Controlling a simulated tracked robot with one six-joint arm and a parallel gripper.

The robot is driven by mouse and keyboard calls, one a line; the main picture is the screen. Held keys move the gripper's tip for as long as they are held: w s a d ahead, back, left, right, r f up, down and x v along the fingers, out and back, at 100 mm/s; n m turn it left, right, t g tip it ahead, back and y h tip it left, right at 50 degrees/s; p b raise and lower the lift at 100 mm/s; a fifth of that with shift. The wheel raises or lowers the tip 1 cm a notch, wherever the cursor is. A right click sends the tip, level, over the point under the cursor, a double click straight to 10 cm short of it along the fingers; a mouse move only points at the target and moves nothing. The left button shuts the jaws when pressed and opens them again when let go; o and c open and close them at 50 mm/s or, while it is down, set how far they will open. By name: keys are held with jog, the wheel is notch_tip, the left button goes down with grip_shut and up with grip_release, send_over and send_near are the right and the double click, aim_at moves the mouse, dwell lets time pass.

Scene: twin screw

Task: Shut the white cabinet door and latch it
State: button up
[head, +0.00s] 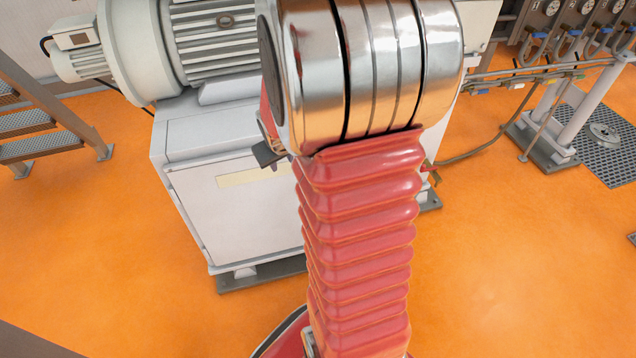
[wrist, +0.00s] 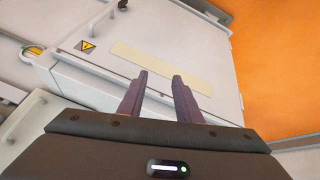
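The white cabinet door (head: 235,215) is on the front of a white cabinet below a motor, partly hidden by my arm in the head view. In the wrist view the door (wrist: 190,45) fills the upper middle, with a pale beige strip (wrist: 160,65) and a yellow warning sign (wrist: 84,46). A small dark fitting (wrist: 123,5) shows at the top. I cannot tell whether the door is fully shut or how its latch stands. My gripper (wrist: 160,77) has its two dark fingers apart with nothing between them, in front of the door; I cannot tell if they touch it.
A large grey motor (head: 215,40) sits on top of the cabinet. Metal steps (head: 40,125) stand at the left. Pipes and a white column (head: 590,100) stand at the right, with a hose (head: 490,145) running between. The orange floor (head: 100,250) is clear at front left.

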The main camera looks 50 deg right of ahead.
jog(key=s+d+f+t, duration=0.1)
jog(key=s+d+f, duration=0.1)
jog(key=d+f, duration=0.65)
jog(key=s+d+f+m+h, duration=0.15)
jog(key=d+f, duration=0.35)
jog(key=f, duration=0.6)
jog(key=s+d+f+t+y, duration=0.1)
jog(key=s+d+f, duration=0.1)
jog(key=d+f, duration=0.6)
jog(key=s+a+f+t+h, duration=0.15)
jog(key=s+f+t, duration=0.25)
jog(key=f, duration=0.7)
jog(key=s+a+m+t+h, duration=0.1)
jog(key=s+a+t+h, duration=0.2)
jog(key=s+t, duration=0.1)
jog(key=shift+s+a+r+m+t+h, duration=0.3)
jog(key=shift+s+m+h, duration=0.1)
jog(key=shift+s, duration=0.25)
jog(key=shift+w, duration=0.1)
jog(key=x, duration=1.3)
jog(key=shift+w+d, duration=0.2)
jog(key=shift+w, duration=0.05)
jog(key=shift+c, duration=0.5)
